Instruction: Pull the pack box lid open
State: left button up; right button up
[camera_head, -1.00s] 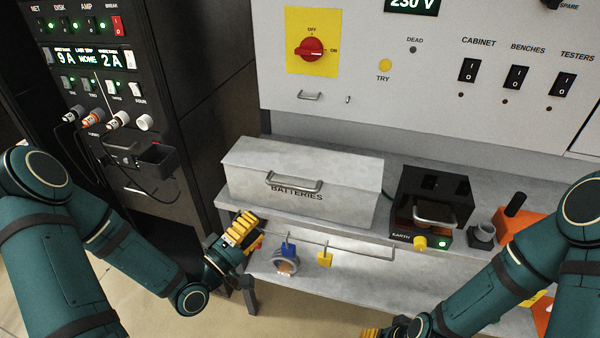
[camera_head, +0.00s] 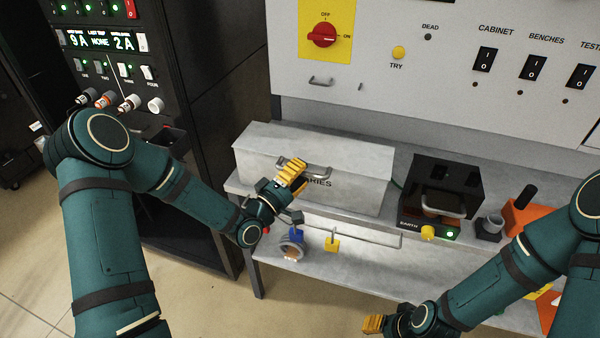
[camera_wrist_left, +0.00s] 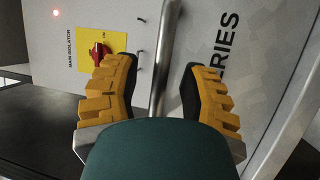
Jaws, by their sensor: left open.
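The pack box (camera_head: 350,197) is a grey metal box marked BATTERIES, standing on the upper shelf. Its lid (camera_head: 320,148) lies closed on top. A metal bar handle (camera_head: 318,174) is on its front, and the handle (camera_wrist_left: 161,60) also shows in the left wrist view. My left gripper (camera_head: 297,176) is at the box front, by the handle's left part, and covers some of the lettering. In the left wrist view the left gripper (camera_wrist_left: 158,85) is open, with the handle bar between its yellow fingers. My right gripper (camera_head: 372,324) is low at the bottom, its fingers partly seen.
A black box (camera_head: 445,185) with a handle and an EARTH label stands right of the pack box. A black rack (camera_head: 215,120) stands left. The lower shelf is mostly clear.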

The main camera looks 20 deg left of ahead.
pick_arm(q)
grip_shut()
jog(key=shift+r, duration=0.15)
